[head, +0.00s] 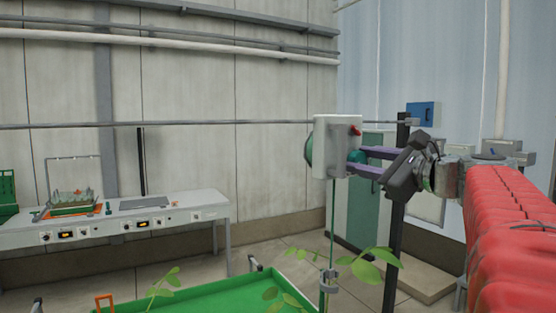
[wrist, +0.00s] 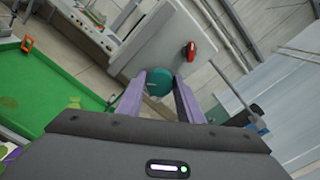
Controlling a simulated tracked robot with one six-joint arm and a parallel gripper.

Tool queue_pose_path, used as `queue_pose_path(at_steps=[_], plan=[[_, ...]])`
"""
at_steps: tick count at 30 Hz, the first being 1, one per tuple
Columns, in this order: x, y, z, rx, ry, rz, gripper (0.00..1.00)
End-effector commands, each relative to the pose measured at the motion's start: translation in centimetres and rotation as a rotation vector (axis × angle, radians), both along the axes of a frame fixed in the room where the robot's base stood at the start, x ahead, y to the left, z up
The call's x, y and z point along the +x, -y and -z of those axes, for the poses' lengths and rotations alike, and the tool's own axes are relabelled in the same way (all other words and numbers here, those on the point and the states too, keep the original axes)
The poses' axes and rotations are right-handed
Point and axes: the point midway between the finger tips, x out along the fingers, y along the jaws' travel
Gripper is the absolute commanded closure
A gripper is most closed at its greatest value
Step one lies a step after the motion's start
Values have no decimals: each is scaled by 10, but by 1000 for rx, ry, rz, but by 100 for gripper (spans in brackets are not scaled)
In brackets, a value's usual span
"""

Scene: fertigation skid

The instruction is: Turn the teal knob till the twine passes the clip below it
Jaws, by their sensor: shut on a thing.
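The teal knob (wrist: 159,82) sits on the face of a pale box (head: 337,133). My gripper (wrist: 160,84) has its two purple fingers on either side of the knob and is shut on it. In the head view the knob (head: 357,157) is partly hidden by my fingers. Green twine (head: 333,225) hangs straight down from under the box. It runs to a grey clip (head: 328,281) near the lower edge of the head view. The twine's lower end is not clear there. The clip cannot be made out in the wrist view.
A red lever or switch (head: 355,130) is on the box above the knob. A green tray (head: 210,297) with leafy plants lies below. A white bench (head: 120,222) with instruments stands along the left wall. A dark post (head: 397,235) rises behind my gripper.

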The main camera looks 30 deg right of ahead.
Motion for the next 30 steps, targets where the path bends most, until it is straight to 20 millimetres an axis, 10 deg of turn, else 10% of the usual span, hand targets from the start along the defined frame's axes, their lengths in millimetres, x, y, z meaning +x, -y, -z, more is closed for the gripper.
queue_pose_path(at_steps=[30], plan=[[0, 2, 3, -577, 15, 2, 89]])
